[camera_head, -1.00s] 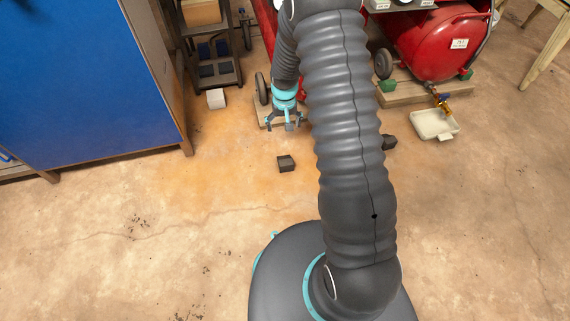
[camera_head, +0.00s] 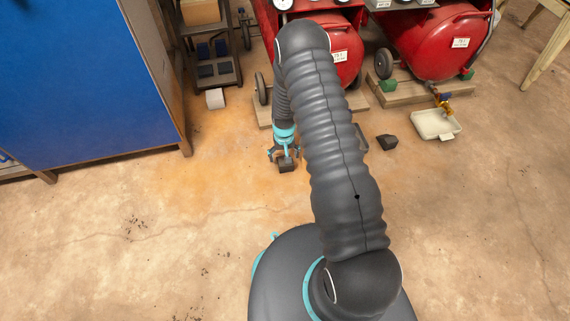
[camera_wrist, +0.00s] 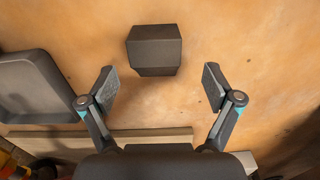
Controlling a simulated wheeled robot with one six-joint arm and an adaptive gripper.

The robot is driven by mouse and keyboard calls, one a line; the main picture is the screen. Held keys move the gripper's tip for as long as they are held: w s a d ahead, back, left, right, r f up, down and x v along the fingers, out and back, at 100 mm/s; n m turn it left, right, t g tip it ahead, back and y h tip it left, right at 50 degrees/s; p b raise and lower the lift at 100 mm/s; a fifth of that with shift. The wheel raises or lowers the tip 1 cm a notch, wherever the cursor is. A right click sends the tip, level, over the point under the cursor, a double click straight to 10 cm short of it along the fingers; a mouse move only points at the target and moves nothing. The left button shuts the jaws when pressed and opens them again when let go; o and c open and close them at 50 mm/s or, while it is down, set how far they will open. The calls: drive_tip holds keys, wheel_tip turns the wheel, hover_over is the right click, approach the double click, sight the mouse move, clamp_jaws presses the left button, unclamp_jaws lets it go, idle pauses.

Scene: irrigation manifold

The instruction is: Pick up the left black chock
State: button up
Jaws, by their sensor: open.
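The left black chock (camera_head: 287,165) lies on the floor just below my gripper (camera_head: 285,153) in the head view. In the wrist view the chock (camera_wrist: 154,50) is a dark block with a flat top, in line with the gap between my gripper's fingers (camera_wrist: 159,84) and just beyond their tips. The fingers are open, one to each side, and nothing is between them. A second black chock (camera_head: 387,142) lies on the floor to the right, beyond my arm.
Red tanks (camera_head: 440,45) stand on wooden boards (camera_head: 400,95) at the back. A pale tray (camera_head: 436,125) sits under a brass tap at the right. A blue cabinet (camera_head: 80,80) is at the left. A grey tray (camera_wrist: 32,88) lies left of my gripper in the wrist view.

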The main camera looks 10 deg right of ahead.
drive_tip(key=shift+w+d+f+b, duration=0.1)
drive_tip(key=shift+d+f+b, duration=0.1)
drive_tip(key=shift+f, duration=1.15)
drive_tip(key=shift+w+d+f+b, duration=0.1)
drive_tip(key=shift+f+b, duration=0.05)
drive_tip(key=shift+f, duration=1.15)
drive_tip(key=c, duration=1.4)
